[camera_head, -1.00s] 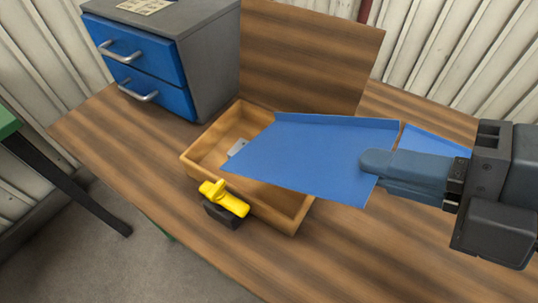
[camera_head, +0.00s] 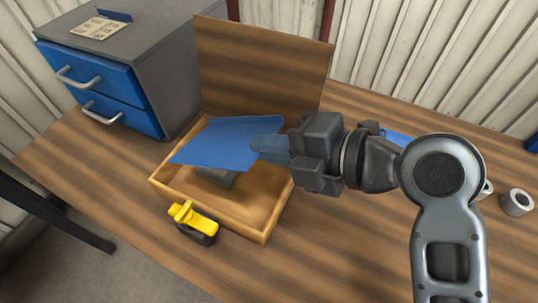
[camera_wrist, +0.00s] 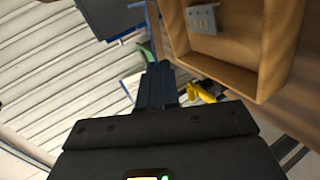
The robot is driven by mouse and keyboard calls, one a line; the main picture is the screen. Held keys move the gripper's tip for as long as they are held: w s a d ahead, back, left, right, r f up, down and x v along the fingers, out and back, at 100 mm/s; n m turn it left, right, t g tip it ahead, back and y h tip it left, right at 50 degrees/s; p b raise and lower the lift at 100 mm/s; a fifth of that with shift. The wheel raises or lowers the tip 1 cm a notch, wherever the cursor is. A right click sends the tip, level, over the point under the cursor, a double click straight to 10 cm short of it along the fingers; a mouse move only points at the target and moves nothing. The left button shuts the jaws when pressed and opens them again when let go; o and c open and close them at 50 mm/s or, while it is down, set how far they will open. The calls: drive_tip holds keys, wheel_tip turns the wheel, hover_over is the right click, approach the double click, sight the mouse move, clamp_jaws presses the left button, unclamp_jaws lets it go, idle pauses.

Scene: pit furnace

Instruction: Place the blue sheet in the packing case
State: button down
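The blue sheet (camera_head: 225,142) is held level-looking over the back left part of the packing case. The packing case (camera_head: 248,230) is an open wooden box on the table, with a wooden panel (camera_head: 262,62) upright behind it. My gripper (camera_head: 270,149) reaches in from the right, its fingers shut at the sheet's right edge. The sheet hides part of the case's inside. In the wrist view, the fingers (camera_wrist: 156,85) look closed together and the case (camera_wrist: 268,50) is at the upper right; I cannot clearly make out the sheet there.
A grey plate (camera_wrist: 203,19) lies in the case. A yellow and black item (camera_head: 193,220) is at the case's front. A grey cabinet with blue drawers (camera_head: 105,85) stands at the left. Grey rings (camera_head: 516,202) and a blue piece (camera_head: 398,138) lie right, partly behind my arm.

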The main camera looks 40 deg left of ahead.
wheel_tip(320, 180, down, 4)
drive_tip(key=shift+f+p, duration=0.1)
drive_tip(key=shift+p, duration=0.35)
drive_tip(key=shift+f+b, duration=0.6)
drive_tip(key=shift+b, duration=0.6)
drive_tip(key=c, duration=1.4)
unclamp_jaws()
drive_tip(key=shift+r, duration=0.1)
drive_tip(key=v, duration=0.6)
drive_tip(key=r+v, duration=0.1)
drive_tip(key=v, duration=0.5)
drive_tip(key=shift+w, duration=0.1)
